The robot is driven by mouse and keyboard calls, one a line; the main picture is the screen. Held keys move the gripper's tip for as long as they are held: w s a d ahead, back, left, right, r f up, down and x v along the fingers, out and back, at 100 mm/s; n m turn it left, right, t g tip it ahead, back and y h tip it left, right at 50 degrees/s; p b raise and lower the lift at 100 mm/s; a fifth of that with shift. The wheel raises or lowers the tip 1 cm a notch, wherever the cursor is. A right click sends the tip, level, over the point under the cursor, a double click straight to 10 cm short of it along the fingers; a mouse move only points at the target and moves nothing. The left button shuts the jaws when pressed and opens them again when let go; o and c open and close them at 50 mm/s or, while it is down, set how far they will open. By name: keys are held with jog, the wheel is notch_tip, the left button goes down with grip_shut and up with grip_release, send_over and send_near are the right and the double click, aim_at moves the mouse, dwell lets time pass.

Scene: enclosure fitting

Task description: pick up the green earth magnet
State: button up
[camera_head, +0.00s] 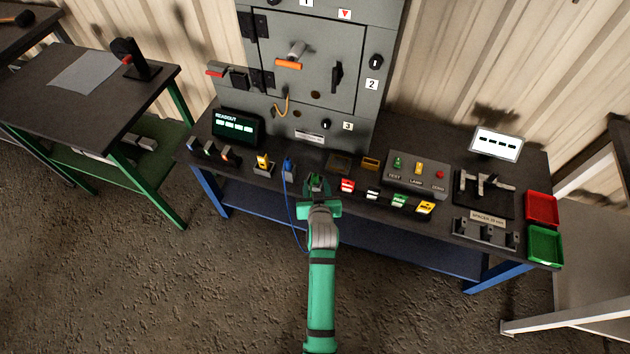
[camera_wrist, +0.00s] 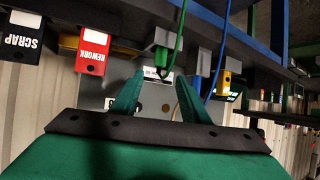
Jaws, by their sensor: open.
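The green earth magnet shows in the wrist view as a grey block (camera_wrist: 161,44) with a green stem and cord, at the bench's front edge. It lies beyond my fingertips, roughly in line with the gap between them. My gripper (camera_wrist: 158,82) is open, with one green finger on each side and nothing between them. In the head view my gripper (camera_head: 316,183) is at the front edge of the bench, right of the blue plug. There the magnet is mostly hidden by or blends with my green fingers. I cannot tell whether they touch.
A blue plug with a cord (camera_head: 289,168) and a yellow one (camera_head: 264,162) stand close on the left. A red label block (camera_head: 347,185) and others stand close on the right. The grey cabinet (camera_head: 330,90) rises behind. A readout screen (camera_head: 236,126) is at left.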

aim_at(315, 176)
jog(key=x, duration=0.3)
jog(key=shift+w, duration=0.1)
jog(key=shift+f+x, duration=0.15)
jog(key=shift+x, duration=1.2)
jog(key=shift+f+x, duration=0.2)
jog(key=shift+x, duration=1.15)
jog(key=shift+d, duration=0.1)
jog(key=shift+c, duration=0.2)
grip_shut()
